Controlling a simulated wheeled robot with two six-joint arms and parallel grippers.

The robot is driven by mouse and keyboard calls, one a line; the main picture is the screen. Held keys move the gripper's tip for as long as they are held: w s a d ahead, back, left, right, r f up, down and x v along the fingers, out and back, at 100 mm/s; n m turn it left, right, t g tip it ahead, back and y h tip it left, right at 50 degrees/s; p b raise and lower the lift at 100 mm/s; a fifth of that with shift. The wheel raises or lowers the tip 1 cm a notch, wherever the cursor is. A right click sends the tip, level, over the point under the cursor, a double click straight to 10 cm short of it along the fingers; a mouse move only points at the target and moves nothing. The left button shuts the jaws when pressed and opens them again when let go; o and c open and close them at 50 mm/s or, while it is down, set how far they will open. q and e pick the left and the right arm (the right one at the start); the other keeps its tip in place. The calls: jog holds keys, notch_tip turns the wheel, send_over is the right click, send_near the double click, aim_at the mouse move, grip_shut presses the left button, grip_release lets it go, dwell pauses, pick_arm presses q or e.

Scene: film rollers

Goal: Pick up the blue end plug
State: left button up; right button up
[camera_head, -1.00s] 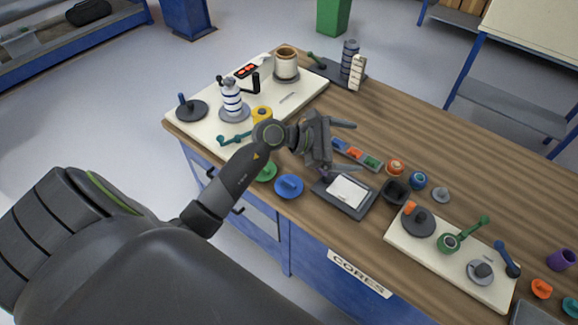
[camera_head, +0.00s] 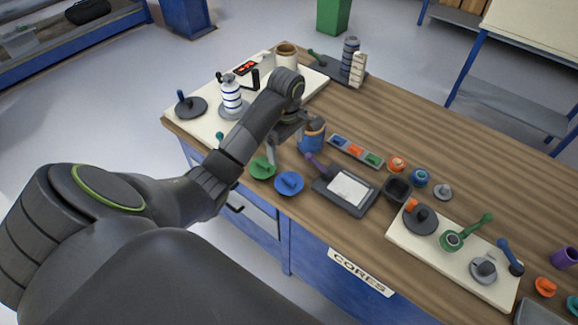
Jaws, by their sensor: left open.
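The blue end plug (camera_head: 289,184) is a flat blue disc with a raised grip on top. It lies on the wooden bench near the front edge, right of a similar green plug (camera_head: 262,168). My left gripper (camera_head: 284,148) is open and points down, above and behind the blue plug and apart from it. One finger shows clearly; the other is partly hidden. No right gripper shows.
A blue and orange cup-like piece (camera_head: 313,138) stands just right of my gripper. A dark tray with a white pad (camera_head: 346,190) lies right of the blue plug. White boards with spindles stand left (camera_head: 188,130) and right (camera_head: 405,240). Small coloured parts lie beyond the tray.

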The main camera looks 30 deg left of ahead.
aim_at(289, 179)
pick_arm(q)
notch_tip(289, 179, down, 11)
jog(key=b, duration=0.9)
jog(key=shift+r+b, duration=0.15)
jog(key=shift+b, duration=0.25)
jog(key=f, duration=0.2)
jog(key=f+p, duration=0.1)
jog(key=f, duration=0.1)
jog(key=shift+d+p, duration=0.3)
jog(key=shift+d, duration=0.1)
jog(key=shift+f, duration=0.6)
jog(key=c, duration=0.7)
